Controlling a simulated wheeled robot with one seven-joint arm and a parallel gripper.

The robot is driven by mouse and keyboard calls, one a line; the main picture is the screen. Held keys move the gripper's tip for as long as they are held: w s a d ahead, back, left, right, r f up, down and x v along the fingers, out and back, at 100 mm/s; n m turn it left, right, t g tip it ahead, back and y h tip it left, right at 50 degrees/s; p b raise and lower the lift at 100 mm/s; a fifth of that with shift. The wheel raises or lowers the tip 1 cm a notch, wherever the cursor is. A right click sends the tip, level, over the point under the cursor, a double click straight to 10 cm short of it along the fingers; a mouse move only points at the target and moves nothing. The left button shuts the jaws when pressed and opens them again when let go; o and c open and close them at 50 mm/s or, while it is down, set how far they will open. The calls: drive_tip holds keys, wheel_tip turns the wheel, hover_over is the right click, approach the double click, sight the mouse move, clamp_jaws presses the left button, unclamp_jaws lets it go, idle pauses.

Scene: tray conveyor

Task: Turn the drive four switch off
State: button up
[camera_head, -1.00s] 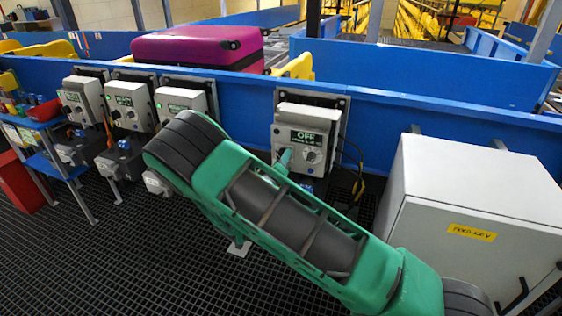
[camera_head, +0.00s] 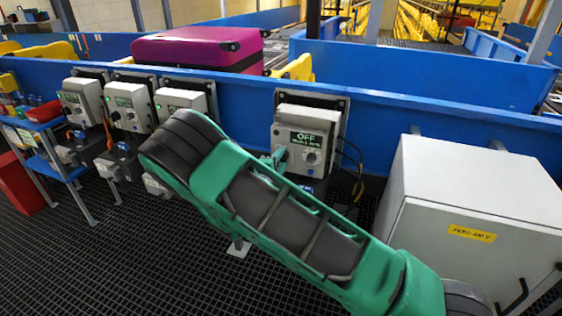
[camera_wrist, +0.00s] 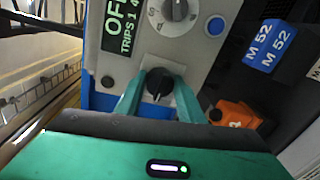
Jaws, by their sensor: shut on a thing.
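The rightmost drive box (camera_head: 306,135) is grey and hangs on the blue conveyor side. Its display reads OFF in the head view and also in the wrist view (camera_wrist: 118,25). A black rotary switch knob (camera_wrist: 158,84) sits low on the box face. My gripper (camera_wrist: 157,92) has its two green fingers on either side of this knob and is shut on it. In the head view my gripper (camera_head: 277,158) is at the lower left of the box, partly hidden by my green arm. A grey dial (camera_wrist: 176,10) is above the knob.
Three similar boxes (camera_head: 126,104) stand to the left. A white cabinet (camera_head: 475,220) stands close on the right. A magenta suitcase (camera_head: 196,48) lies on the conveyor. In the wrist view, an orange part (camera_wrist: 236,114) and blue M 52 label (camera_wrist: 270,46) are close right of the fingers.

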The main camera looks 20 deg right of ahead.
drive_tip(key=shift+o, duration=0.2)
drive_tip(key=shift+a+f+n, duration=0.15)
drive_tip(key=shift+a+n, duration=0.2)
drive_tip(key=shift+n, duration=0.15)
drive_tip(key=o, duration=1)
drive_tip(key=shift+o, duration=0.2)
drive_tip(key=shift+d, duration=0.15)
drive_tip(key=shift+s, duration=0.1)
drive_tip(key=v, duration=1)
drive_tip(key=shift+s+a, duration=0.15)
drive_tip(key=shift+a, duration=0.1)
